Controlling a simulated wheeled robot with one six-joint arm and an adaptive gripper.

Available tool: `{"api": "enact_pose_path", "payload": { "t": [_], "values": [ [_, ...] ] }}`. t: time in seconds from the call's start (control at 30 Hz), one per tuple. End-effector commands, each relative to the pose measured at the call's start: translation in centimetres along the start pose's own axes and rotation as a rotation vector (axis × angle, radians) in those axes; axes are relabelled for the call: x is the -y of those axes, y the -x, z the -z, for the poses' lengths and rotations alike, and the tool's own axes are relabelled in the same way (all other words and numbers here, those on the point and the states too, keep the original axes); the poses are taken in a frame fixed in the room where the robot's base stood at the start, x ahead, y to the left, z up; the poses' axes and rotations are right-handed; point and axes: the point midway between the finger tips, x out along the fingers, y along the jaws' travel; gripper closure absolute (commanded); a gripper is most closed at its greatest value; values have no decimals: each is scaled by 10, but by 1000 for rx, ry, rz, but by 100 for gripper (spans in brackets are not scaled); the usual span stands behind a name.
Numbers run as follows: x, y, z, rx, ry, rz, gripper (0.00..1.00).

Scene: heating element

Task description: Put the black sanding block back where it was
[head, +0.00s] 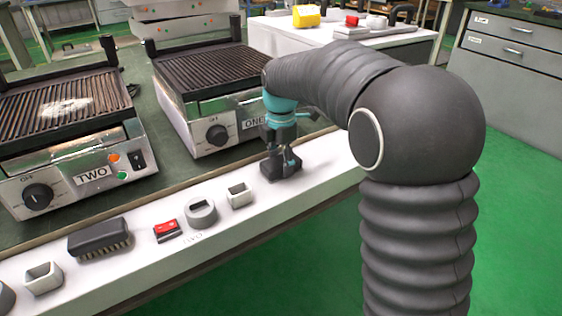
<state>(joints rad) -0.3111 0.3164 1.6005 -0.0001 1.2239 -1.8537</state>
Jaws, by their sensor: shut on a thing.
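My gripper (283,152) points down over the white ledge (330,155), in front of the grill labelled ONE. It is shut on a dark block (281,170), which looks like the black sanding block. The block is low, at or just above the ledge; I cannot tell whether it touches. The fingers partly cover it and are too small to see clearly.
Along the ledge to the left lie a white square holder (239,195), a grey ring (201,214), a red switch (167,231), a black brush (99,239) and another holder (43,278). Grills ONE (217,134) and TWO (70,185) stand behind.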

Motion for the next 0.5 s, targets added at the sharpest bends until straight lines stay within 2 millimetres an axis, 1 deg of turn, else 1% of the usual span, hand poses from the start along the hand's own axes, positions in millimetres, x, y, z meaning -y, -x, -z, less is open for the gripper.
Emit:
{"api": "enact_pose_path", "payload": {
  "t": [0.03, 0.07, 0.1, 0.13, 0.17, 0.5],
  "values": [
    [0, -2, 0, 0, 0, 0, 76],
    [0, -2, 0, 0, 0, 0, 38],
    [0, -2, 0, 0, 0, 0, 28],
    [0, -2, 0, 0, 0, 0, 21],
    [0, -2, 0, 0, 0, 0, 18],
    [0, 1, 0, 0, 0, 0, 18]
  ]
}}
